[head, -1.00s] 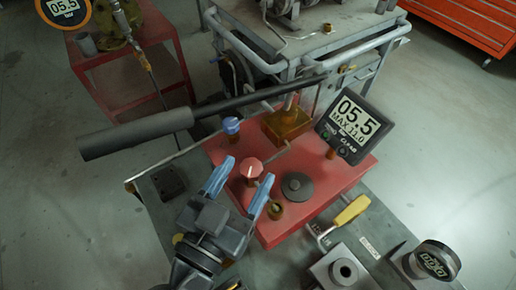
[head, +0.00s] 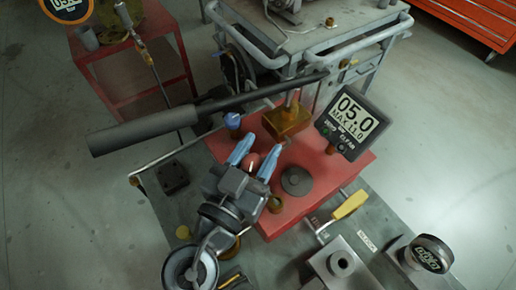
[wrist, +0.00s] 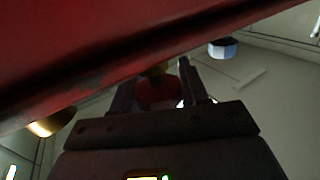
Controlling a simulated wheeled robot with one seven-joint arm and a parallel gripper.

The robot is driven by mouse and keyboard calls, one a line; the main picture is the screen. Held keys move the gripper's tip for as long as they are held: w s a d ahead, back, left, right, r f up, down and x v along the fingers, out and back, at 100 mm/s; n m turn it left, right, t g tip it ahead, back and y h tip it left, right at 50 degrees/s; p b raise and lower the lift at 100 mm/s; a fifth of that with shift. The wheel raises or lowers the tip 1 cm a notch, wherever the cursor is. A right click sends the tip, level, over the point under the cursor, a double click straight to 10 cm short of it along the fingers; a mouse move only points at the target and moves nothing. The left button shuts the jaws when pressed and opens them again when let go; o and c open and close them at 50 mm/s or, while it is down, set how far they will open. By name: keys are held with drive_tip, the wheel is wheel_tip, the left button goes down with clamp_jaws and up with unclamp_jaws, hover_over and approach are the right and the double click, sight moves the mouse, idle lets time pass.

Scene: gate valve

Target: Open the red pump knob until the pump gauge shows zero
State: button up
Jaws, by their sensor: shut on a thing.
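The red pump knob (head: 254,162) sits on the red pump body (head: 335,168) in the head view. My gripper (head: 256,156) has its two blue fingers on either side of the knob, shut on it. In the wrist view the knob (wrist: 157,93) shows dark red between the dark fingers (wrist: 160,88). The pump gauge (head: 352,118) at the right reads 05.0, with MAX 11.0 below. A round gauge (head: 66,5) at the top left is partly cut off and its reading is hard to make out.
A blue knob (head: 232,121) stands just behind my gripper, and a long black pump handle (head: 150,130) crosses to the left. A black round cap (head: 297,181) and a yellow-handled lever (head: 350,205) lie to the right. A grey cart (head: 290,60) stands behind.

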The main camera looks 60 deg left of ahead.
drive_tip(key=c, duration=0.4)
drive_tip(key=shift+n+g+y, duration=0.8)
drive_tip(key=shift+y, duration=0.2)
drive_tip(key=n+g+p, duration=0.1)
drive_tip(key=g+y+p, duration=0.1)
drive_tip(key=p, duration=0.1)
drive_tip(key=shift+s+a+r+n+y, duration=0.2)
drive_tip(key=shift+r+n+y, duration=0.1)
drive_tip(key=shift+n, duration=0.1)
drive_tip(key=shift+s+a+f+n+g+y+p, duration=0.1)
drive_tip(key=shift+f+n+g+y+p, duration=0.2)
drive_tip(key=shift+n+g+y+p, duration=0.5)
drive_tip(key=shift+m+h, duration=0.3)
drive_tip(key=o, duration=1)
